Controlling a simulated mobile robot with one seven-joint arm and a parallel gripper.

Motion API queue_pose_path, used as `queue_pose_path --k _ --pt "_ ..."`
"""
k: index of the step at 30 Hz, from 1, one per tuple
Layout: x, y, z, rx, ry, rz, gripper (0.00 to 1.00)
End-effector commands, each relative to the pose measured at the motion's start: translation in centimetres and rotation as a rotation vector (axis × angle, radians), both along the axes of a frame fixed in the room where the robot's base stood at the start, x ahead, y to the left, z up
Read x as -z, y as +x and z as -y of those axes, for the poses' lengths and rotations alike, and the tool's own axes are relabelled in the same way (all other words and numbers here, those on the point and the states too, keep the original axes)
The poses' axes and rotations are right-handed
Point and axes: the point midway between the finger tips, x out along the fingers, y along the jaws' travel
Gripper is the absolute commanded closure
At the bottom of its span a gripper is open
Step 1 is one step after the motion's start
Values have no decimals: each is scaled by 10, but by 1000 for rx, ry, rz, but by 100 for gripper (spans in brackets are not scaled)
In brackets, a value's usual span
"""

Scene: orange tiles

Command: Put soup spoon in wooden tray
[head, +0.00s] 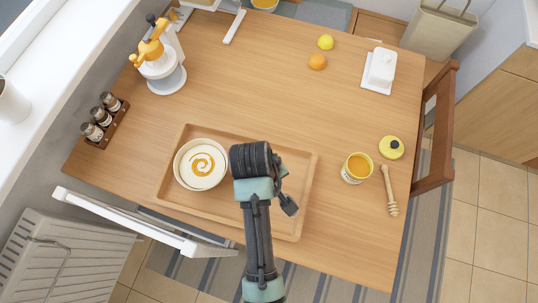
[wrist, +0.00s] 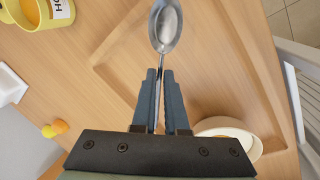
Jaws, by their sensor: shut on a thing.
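The soup spoon (wrist: 166,25) is metal. In the wrist view my gripper (wrist: 159,76) is shut on its handle, with the bowl of the spoon reaching out past the fingertips. The wooden tray (head: 304,172) lies on the table in the head view. My gripper (head: 289,206) is over the tray's right part there, and the spoon cannot be made out. The tray also shows below the spoon in the wrist view (wrist: 112,52). The gap between spoon and tray is hard to judge.
A bowl of soup (head: 201,165) stands in the tray's left part. A honey jar (head: 357,168), a yellow lid (head: 391,147) and a honey dipper (head: 389,190) are to the right of the tray. A spice rack (head: 107,120) stands at left.

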Motion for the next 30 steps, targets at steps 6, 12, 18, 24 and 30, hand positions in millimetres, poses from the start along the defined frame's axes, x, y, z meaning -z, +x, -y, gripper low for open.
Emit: queue_pose_path --k 6,12,18,24,30 --pt "28 0 0 0 -1 -1 100" --pt "55 0 0 1 0 -1 100" --pt "65 0 0 2 1 1 100" --pt "65 0 0 2 1 1 100" --pt "67 0 0 2 1 1 69"
